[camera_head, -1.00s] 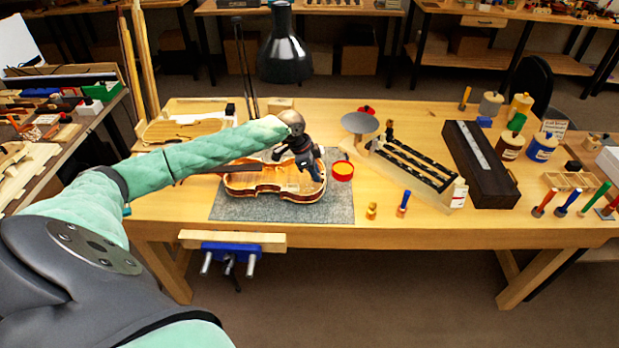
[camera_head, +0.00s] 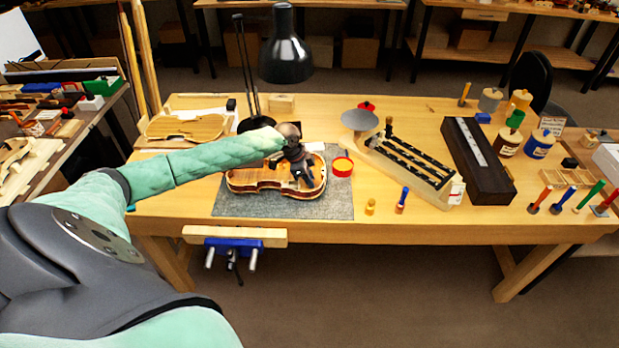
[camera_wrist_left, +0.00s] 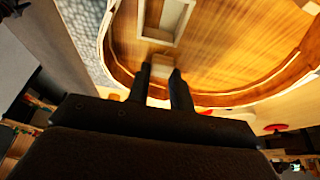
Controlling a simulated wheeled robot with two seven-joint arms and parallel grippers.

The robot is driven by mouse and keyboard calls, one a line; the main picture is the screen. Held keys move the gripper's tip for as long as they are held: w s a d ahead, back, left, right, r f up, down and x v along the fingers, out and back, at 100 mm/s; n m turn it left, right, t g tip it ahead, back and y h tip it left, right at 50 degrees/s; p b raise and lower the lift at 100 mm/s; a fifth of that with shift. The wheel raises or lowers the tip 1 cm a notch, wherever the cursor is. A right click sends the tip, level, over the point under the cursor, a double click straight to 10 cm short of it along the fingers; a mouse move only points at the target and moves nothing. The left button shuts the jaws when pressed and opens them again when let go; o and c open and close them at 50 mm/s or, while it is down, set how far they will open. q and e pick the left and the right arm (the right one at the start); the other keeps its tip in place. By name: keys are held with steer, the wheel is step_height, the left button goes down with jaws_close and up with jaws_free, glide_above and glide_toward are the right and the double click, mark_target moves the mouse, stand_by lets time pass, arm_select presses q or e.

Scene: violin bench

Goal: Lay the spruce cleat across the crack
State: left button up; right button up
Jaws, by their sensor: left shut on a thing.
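My left gripper (camera_head: 302,181) is over the right part of the open violin body (camera_head: 250,178), which lies on a grey mat (camera_head: 230,207). In the left wrist view the two dark fingers (camera_wrist_left: 160,78) are shut on a small pale piece, the spruce cleat (camera_wrist_left: 161,64), held at their tips over the wood of the violin (camera_wrist_left: 230,45). I cannot tell whether the cleat touches the wood. I cannot make out the crack. The cleat is hidden or too small in the head view. My right gripper is not in view.
A red-rimmed pot (camera_head: 343,168) stands just right of the violin. A black lamp (camera_head: 286,55) rises behind it. A loose violin plate (camera_head: 185,127) lies at the back left. A small yellow piece (camera_head: 370,207) and a blue-handled tool (camera_head: 403,197) stand at the front.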

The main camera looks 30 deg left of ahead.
arm_select(q)
steer(key=shift+f, duration=0.1)
steer(key=o, duration=0.9)
steer(key=shift+o, duration=0.2)
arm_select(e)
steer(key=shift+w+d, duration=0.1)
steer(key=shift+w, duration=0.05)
arm_select(q)
steer(key=shift+a+r, duration=0.1)
steer(key=shift+r, duration=0.1)
steer(key=b+v, duration=0.4)
steer(key=v, duration=0.7)
steer(key=shift+r, duration=0.35)
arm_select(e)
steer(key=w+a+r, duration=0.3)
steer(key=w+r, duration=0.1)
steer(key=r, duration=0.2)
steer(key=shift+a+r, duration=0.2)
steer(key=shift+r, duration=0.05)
arm_select(q)
steer(key=shift+s, duration=0.15)
